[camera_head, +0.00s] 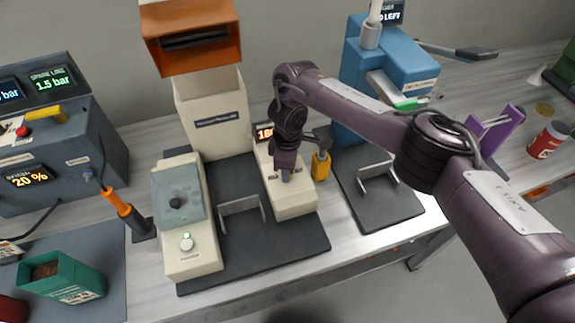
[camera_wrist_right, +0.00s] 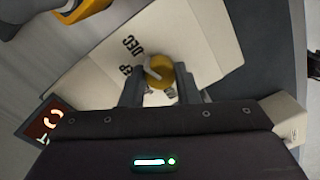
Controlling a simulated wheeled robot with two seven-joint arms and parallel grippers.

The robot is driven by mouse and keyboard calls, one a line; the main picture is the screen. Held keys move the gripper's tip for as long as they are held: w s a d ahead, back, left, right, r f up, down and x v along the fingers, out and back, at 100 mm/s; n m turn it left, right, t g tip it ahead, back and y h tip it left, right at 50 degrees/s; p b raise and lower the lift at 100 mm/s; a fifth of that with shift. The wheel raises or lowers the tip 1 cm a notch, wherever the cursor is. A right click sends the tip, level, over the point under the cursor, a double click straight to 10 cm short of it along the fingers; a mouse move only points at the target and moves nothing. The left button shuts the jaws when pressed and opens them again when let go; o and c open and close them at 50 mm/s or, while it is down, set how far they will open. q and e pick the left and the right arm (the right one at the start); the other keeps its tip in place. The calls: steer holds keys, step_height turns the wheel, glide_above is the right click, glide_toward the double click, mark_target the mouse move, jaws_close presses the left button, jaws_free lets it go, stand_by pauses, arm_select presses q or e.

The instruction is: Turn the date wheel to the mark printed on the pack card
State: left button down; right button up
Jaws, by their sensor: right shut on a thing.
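The date wheel is a round yellow knob (camera_wrist_right: 160,72) with a pale pointer, set in the top of a cream box (camera_head: 293,197). My right gripper (camera_wrist_right: 160,84) is shut on the knob, one finger on each side. In the head view my right gripper (camera_head: 285,173) points down at the cream box and hides the wheel. I cannot make out a pack card with a readable mark. My left gripper is not in view.
A cream unit with a grey lid (camera_head: 181,200) stands left of the box, a metal bracket (camera_head: 242,206) between them. An orange-topped machine (camera_head: 190,36) stands behind. A yellow-handled tool (camera_head: 320,165) is close right of my gripper. A blue machine (camera_head: 405,60) stands farther right.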

steer(key=shift+w+r, duration=0.1)
steer(key=shift+r, duration=0.05)
stand_by(0.3)
steer(key=o, duration=1)
steer(key=shift+c, duration=0.2)
step_height(320, 180, up, 8)
steer(key=p, duration=0.2)
steer(key=shift+p, duration=0.35)
steer(key=shift+f, duration=0.2)
